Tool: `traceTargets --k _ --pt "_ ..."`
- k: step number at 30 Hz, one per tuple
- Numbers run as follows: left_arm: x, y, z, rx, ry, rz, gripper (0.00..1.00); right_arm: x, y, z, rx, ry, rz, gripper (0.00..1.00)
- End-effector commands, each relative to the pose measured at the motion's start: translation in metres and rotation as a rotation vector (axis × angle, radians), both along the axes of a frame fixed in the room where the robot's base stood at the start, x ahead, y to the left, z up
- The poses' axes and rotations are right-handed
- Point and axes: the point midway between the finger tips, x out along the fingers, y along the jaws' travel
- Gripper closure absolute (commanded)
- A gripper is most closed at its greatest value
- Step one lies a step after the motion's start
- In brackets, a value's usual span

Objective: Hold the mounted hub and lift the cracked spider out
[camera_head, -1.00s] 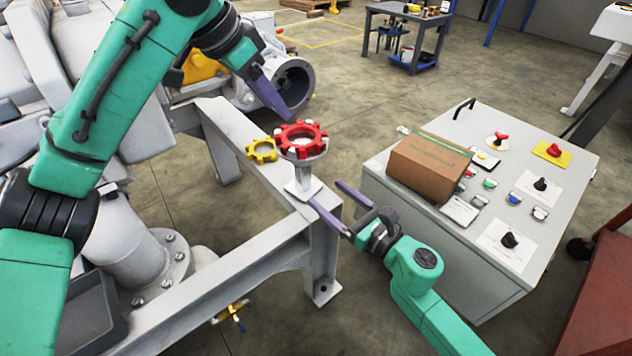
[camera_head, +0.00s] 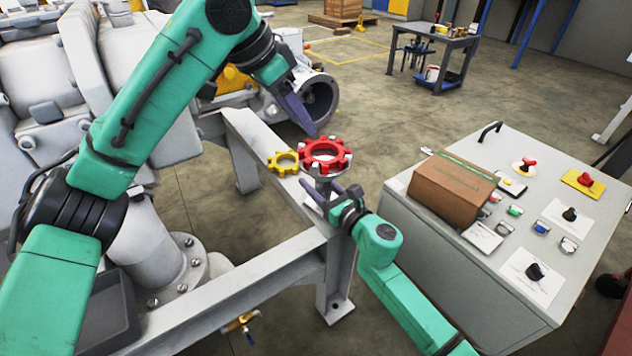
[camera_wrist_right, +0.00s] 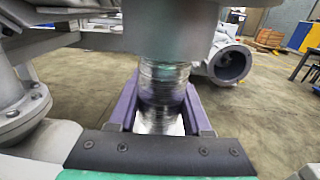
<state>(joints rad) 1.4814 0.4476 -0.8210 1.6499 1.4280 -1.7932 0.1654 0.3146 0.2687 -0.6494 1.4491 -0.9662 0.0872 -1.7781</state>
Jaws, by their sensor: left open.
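The red toothed spider (camera_head: 325,155) sits on top of the mounted hub (camera_head: 324,173), with pale metal jaws showing between its teeth. I cannot make out a crack. The hub's underside (camera_wrist_right: 165,35) and its shiny stem (camera_wrist_right: 163,88) show in the right wrist view. My right gripper (camera_head: 324,187) is below the hub, its purple fingers on either side of the stem; it also shows in the right wrist view (camera_wrist_right: 162,105). I cannot tell whether the fingers press on the stem. My left gripper (camera_head: 312,134) is open, its purple fingers just above and behind the red spider.
A yellow toothed spider (camera_head: 284,162) lies on the grey frame (camera_head: 250,132), beside the red one. A cabinet (camera_head: 460,270) with knobs, buttons and a cardboard box (camera_head: 455,188) stands to the right. Pump machinery (camera_head: 318,98) is behind. The floor between is clear.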

Motion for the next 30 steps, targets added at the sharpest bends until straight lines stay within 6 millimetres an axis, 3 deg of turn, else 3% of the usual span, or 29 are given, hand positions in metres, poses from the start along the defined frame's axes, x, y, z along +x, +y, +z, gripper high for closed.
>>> traceTargets --k 1,3,30 --pt "0.0 0.0 0.0 0.0 0.0 0.0 0.5 -0.0001 -0.0002 -0.0001 0.0 0.0 0.0 0.81" --pt "0.0 0.0 0.0 0.0 0.0 0.0 0.5 -0.0001 -0.0002 -0.0001 0.0 0.0 0.0 1.0" --pt "0.0 0.0 0.0 0.0 0.0 0.0 0.5 -0.0003 -0.0004 -0.0006 -0.001 0.001 0.0 1.0"
